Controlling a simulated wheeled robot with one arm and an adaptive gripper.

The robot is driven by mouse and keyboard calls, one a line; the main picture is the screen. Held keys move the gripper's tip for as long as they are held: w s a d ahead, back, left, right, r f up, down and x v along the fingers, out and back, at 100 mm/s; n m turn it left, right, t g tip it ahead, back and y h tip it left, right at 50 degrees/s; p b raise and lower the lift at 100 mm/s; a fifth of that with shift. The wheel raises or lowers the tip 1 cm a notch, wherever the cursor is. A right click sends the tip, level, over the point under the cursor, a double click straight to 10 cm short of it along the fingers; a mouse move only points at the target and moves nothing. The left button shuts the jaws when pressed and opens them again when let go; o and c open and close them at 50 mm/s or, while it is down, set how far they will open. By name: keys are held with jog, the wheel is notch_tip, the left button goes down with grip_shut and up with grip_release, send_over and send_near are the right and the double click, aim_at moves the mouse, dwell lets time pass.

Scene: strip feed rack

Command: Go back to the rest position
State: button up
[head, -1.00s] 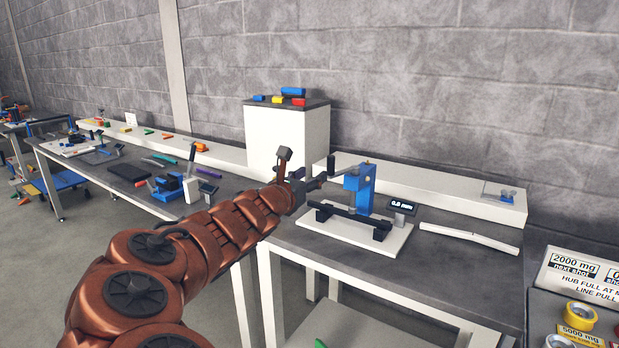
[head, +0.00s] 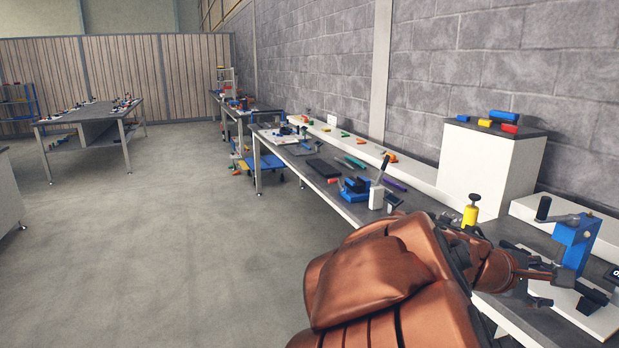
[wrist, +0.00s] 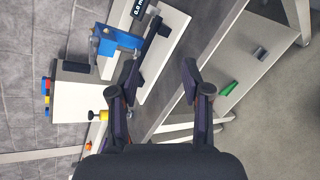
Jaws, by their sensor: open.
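My gripper (wrist: 160,78) is open, its two dark fingers spread with nothing between them in the wrist view. In the head view my arm reaches toward the right edge, with its end low beside the blue device and partly hidden by the arm itself. The blue device (head: 577,240) with a crank stands on a white base plate (head: 597,316) on the near bench. The blue device also shows in the wrist view (wrist: 120,41), beyond the left finger. No rest position is marked in view.
A white cabinet (head: 488,170) bears coloured blocks. A long bench with a blue press (head: 357,188) runs along the wall. Open grey floor (head: 180,240) lies left. A green piece (wrist: 228,89) lies on a lower shelf.

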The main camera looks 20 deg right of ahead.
jog(key=s+a+f+m+y, duration=0.2)
jog(key=s+a+f+y, duration=0.2)
jog(key=a, duration=0.7)
jog(key=s+a+f+m+y, duration=0.2)
jog(key=s+a+f+y, duration=0.2)
jog(key=a, duration=0.7)
jog(key=s+a+f+m+g+y, duration=0.1)
jog(key=s+a+f+m+y, duration=0.1)
jog(key=s+a+f+y, duration=0.2)
jog(key=a+f+y, duration=0.1)
jog(key=a+f, duration=0.2)
jog(key=a, duration=0.4)
jog(key=shift+f, duration=0.3)
jog(key=shift+d, duration=0.1)
jog(key=shift+c, duration=0.6)
jog(key=shift+d, duration=0.15)
